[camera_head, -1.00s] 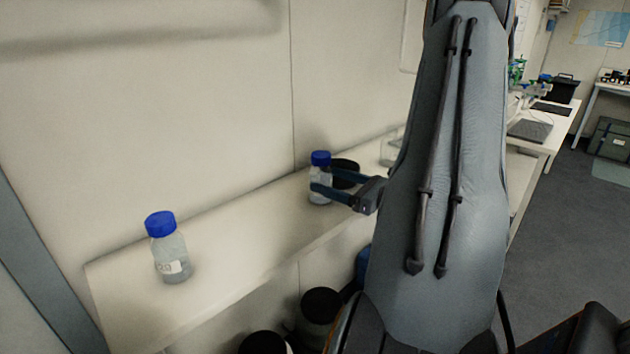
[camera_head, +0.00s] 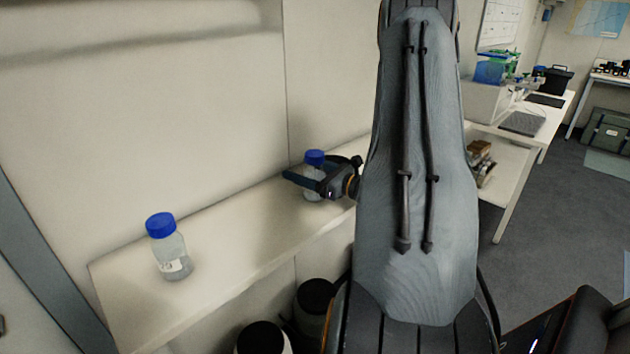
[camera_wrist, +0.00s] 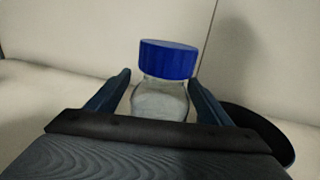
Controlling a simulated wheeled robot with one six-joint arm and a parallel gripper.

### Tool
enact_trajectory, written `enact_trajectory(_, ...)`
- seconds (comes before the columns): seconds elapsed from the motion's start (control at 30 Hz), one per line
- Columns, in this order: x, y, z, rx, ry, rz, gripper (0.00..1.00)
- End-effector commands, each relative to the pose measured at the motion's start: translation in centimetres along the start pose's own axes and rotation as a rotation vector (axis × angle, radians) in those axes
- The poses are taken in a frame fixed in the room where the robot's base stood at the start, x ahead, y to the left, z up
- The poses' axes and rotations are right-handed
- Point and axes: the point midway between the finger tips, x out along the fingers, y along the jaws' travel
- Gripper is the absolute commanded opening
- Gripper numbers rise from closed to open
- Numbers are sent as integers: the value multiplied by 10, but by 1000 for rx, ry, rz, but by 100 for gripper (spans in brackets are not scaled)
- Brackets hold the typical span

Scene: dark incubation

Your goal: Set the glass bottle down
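The glass bottle (camera_head: 311,190) with a blue cap stands upright on the pale shelf, close to the wall. In the wrist view the bottle (camera_wrist: 160,103) is clear with pale contents, and its base is hidden behind my gripper's body. My gripper (camera_wrist: 160,80) is open, with one dark blue finger on each side of the bottle. A gap shows between the left finger and the glass; the right finger is very near it. In the head view my gripper (camera_head: 305,172) partly covers the bottle.
A second blue-capped bottle (camera_head: 170,248) stands nearer on the shelf (camera_head: 225,262). A dark round object (camera_wrist: 262,132) is close to the right finger. Dark-topped containers (camera_head: 263,338) are below the shelf's front edge. The shelf between the bottles is clear.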

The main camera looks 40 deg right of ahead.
Motion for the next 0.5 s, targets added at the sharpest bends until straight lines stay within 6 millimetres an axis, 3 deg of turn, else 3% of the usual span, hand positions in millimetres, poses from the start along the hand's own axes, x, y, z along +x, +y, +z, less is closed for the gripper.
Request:
enact_trajectory(0.07, 0, 0, 0, 0, 0, 0, 60)
enact_trajectory(0.37, 0, 0, 1, -1, -1, 0, 10)
enact_trajectory(0.5, 0, 0, 1, -1, -1, 0, 10)
